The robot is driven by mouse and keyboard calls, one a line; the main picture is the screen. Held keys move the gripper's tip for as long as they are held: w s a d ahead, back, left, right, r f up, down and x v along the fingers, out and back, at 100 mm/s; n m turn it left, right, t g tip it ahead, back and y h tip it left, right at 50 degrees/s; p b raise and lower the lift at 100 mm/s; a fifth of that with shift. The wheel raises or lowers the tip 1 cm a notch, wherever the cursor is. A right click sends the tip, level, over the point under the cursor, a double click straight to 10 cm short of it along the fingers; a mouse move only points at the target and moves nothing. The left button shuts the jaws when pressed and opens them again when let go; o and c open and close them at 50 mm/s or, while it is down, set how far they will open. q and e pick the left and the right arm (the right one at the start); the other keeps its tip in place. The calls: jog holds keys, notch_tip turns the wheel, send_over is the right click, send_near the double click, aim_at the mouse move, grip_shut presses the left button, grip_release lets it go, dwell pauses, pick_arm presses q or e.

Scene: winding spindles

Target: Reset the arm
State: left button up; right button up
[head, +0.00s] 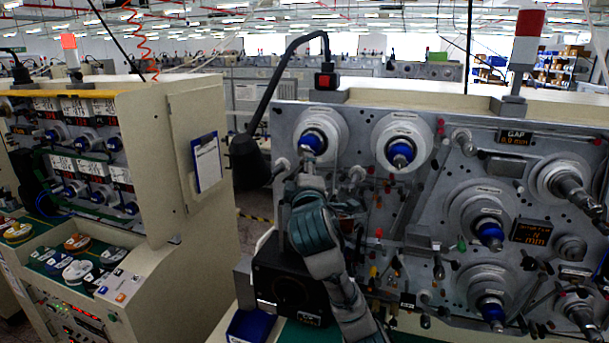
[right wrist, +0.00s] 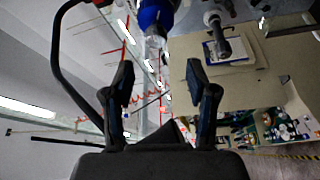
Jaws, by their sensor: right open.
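My right arm rises through the middle of the head view, and its gripper (head: 307,168) is at the upper left of the machine panel (head: 350,165). It is just below a blue-hubbed spindle (head: 314,140) on a pale round disc. In the right wrist view the right gripper (right wrist: 161,92) has its fingers spread, with nothing held between them. A blue spindle (right wrist: 152,18) shows at the top of that view, beyond the fingertips and apart from them. My left gripper is not in view.
A second blue-hubbed spindle (head: 401,150) is to the right, with several more spindles lower on the panel. A black box (head: 287,284) is beside my arm. A black curved lamp arm (head: 283,65) stands at the left. A beige machine (head: 190,130) is further left, across a gap.

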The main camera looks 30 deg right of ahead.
jog(key=shift+s+a+f, duration=0.1)
jog(key=shift+s+a, duration=0.25)
jog(key=shift+s, duration=0.2)
